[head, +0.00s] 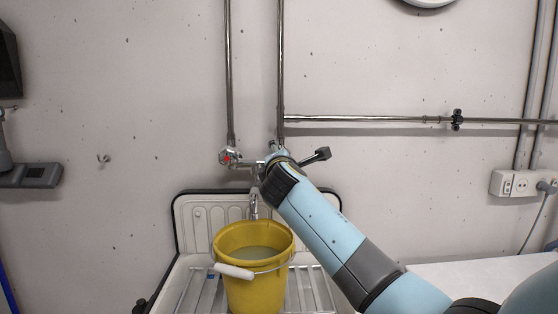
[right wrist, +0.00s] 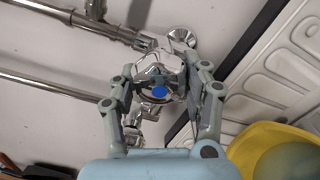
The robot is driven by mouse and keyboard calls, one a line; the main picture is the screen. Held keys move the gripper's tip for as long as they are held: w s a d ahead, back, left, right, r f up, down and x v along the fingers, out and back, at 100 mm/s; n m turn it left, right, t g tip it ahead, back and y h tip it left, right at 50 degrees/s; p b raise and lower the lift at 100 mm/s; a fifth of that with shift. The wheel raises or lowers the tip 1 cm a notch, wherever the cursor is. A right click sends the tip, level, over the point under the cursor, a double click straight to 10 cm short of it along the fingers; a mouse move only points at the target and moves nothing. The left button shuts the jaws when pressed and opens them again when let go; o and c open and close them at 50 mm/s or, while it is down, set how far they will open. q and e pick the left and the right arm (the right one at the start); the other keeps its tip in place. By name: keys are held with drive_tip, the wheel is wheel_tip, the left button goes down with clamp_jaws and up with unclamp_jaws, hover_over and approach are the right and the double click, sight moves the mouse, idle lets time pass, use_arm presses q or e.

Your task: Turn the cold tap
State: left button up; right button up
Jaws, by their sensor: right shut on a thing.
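The cold tap (right wrist: 160,68) is a chrome knob with a blue dot, between the two fingers of my right gripper (right wrist: 162,88) in the right wrist view. The fingers are shut on the knob from both sides. In the head view my right arm reaches in from the lower right, and its wrist hides the cold tap and most of the gripper. The hot tap (head: 229,157), a chrome knob with a red dot, is just left of my wrist. The spout (head: 254,207) hangs below the taps. My left gripper is not in view.
A yellow bucket (head: 255,290) with greyish liquid inside and a white-gripped handle stands on the sink rack (head: 190,290) under the spout. Metal pipes (head: 229,70) run up the wall above the taps. A socket box (head: 520,183) is at the right.

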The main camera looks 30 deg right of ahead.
idle(0.3)
drive_tip(key=o, duration=1.2)
drive_tip(key=v, duration=1.2)
drive_tip(key=shift+s, duration=0.15)
drive_tip(key=shift+d, duration=0.1)
